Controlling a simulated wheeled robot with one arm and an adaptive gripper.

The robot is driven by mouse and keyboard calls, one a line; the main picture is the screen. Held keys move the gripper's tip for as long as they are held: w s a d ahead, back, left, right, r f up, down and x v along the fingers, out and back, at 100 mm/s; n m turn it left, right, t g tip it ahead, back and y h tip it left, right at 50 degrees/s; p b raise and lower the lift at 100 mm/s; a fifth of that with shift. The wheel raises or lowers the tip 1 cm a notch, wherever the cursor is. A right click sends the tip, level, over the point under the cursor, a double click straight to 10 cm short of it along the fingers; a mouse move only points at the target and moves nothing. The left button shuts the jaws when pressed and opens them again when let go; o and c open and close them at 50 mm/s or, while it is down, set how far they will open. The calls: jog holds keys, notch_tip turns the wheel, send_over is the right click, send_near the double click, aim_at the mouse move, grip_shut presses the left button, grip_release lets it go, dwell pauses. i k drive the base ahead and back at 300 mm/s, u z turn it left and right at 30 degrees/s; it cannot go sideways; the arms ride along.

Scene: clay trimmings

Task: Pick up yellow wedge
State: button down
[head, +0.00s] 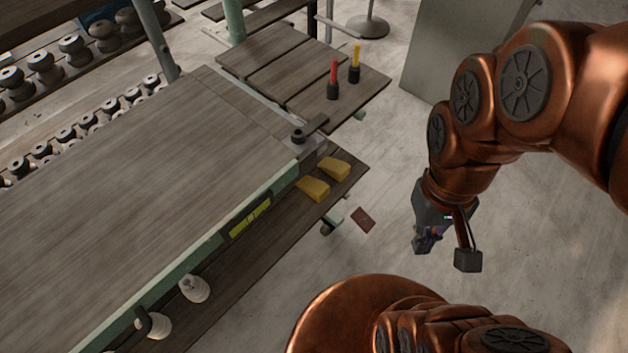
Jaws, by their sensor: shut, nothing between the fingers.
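Two yellow wedges lie on the lower wooden shelf below the right end of the worktable.
The long wooden worktable (130,170) stands over the shelf (275,235), with a clamp (299,136) at its corner. A side table (362,88) behind holds a red-handled and a yellow-handled tool. White insulator-like pieces stand at lower left. A brown plate (363,220) lies on the floor.

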aim_at(318, 190)
jog(key=u, duration=0.05)
jog(key=k, duration=0.5)
jog(key=u, duration=1.2)
jog(key=i, duration=0.15)
jog(key=z, duration=0.2)
